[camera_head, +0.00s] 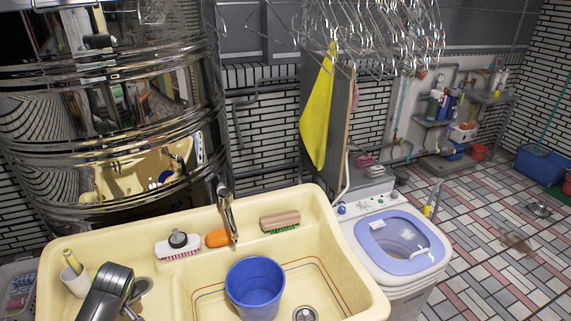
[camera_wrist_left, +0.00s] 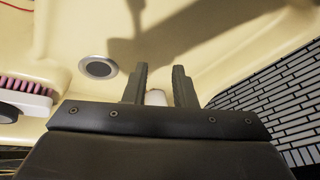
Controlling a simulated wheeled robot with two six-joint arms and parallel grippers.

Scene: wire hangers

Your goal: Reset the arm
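My left gripper (camera_wrist_left: 163,75) shows in the left wrist view with its two dark fingers apart. Its arm also shows in the head view (camera_head: 106,291), over the left part of the cream sink (camera_head: 347,285). A small pale object (camera_wrist_left: 155,98) shows between the fingers; I cannot tell whether it is touched or only behind them. My right gripper is in neither view. Many wire hangers (camera_head: 375,35) hang at the top of the head view, and a yellow cloth (camera_head: 318,108) hangs below them.
A blue bucket (camera_head: 255,288) stands in the sink basin. Brushes (camera_head: 280,221) and an orange item (camera_head: 217,239) lie on its ledge, near the tap (camera_head: 227,210). A washing machine (camera_head: 395,243) stands right of the sink. The tiled floor (camera_head: 495,225) farther right is mostly clear.

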